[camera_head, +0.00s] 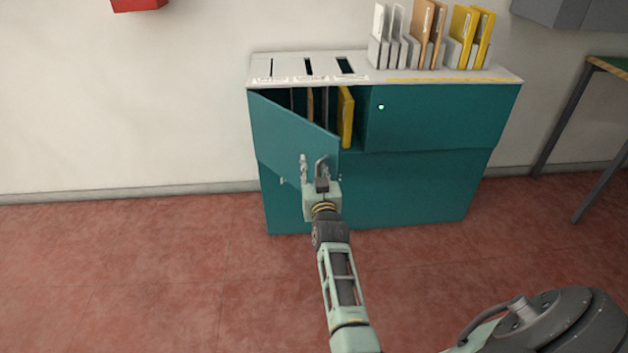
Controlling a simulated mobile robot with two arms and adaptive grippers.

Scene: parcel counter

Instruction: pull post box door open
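The teal post box (420,185) stands against the wall, with a white top that has several slots. Its door (292,130) is hinged on the left and stands partly open, swung out toward me. Through the gap I see dividers and a yellow folder (347,118) inside. My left gripper is not in view.
Grey file holders (400,52) with white, brown and yellow folders stand on top of the box. A table (585,110) stands at the right and a red object (138,4) hangs on the wall. The red floor is clear at the left.

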